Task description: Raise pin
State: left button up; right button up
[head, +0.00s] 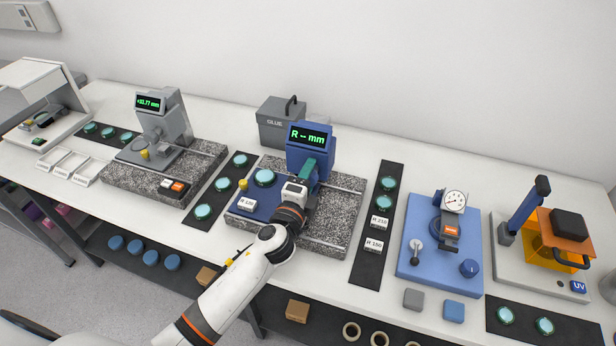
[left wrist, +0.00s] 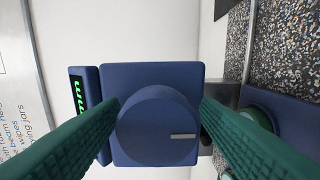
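The blue gauge (head: 310,140) with a green "R -- mm" display stands on a speckled granite base (head: 335,225) at the middle of the bench. In the left wrist view, a round blue knob (left wrist: 157,130) with a pale index line sits on the gauge's blue housing (left wrist: 150,76). My left gripper (head: 308,168) is at the front of the gauge. Its two green fingers (left wrist: 160,104) are spread on either side of the knob, with a small gap visible at the right. The pin cannot be made out. My right gripper is not in view.
A teal lens (head: 264,177) and an "R 120" label (head: 247,204) are left of my gripper. Dark strips with lenses (head: 387,203) lie on both sides of the granite. A grey glue box (head: 281,122) stands behind; a blue dial-gauge plate (head: 420,263) is right.

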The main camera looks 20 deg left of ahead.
pick_arm(q)
jog(key=s+b, duration=0.3)
jog(key=s, duration=0.9)
jog(key=shift+a, duration=0.2)
